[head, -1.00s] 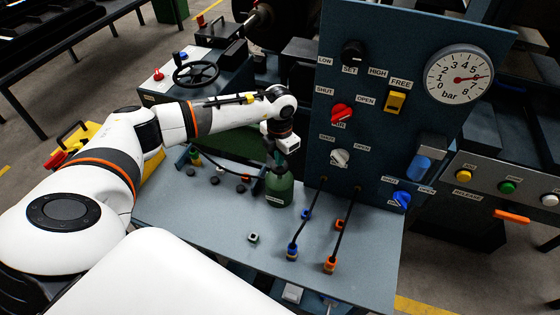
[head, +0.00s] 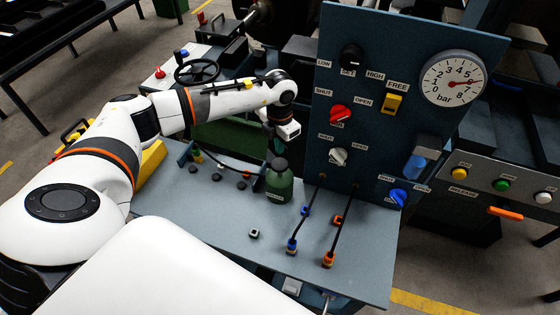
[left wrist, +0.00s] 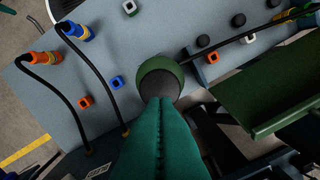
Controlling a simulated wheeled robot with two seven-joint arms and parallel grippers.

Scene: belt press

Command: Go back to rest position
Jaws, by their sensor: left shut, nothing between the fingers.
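My left arm reaches in from the left in the head view and bends down over the far part of the grey bench (head: 220,230). Its gripper (head: 276,148) points down just behind the dark-capped green bottle (head: 279,184), and the bottle partly hides the fingertips. In the left wrist view the two teal fingers (left wrist: 158,105) are closed together with nothing between them. The bottle's rounded green shoulder (left wrist: 158,64) and dark cap show just beyond the fingertips. The bottle stands upright on the bench. My right gripper is not in view.
A blue panel (head: 372,60) with knobs, a yellow switch and a gauge (head: 453,81) stands to the right of the arm. Two black hoses (head: 307,210) run from it to the bench.

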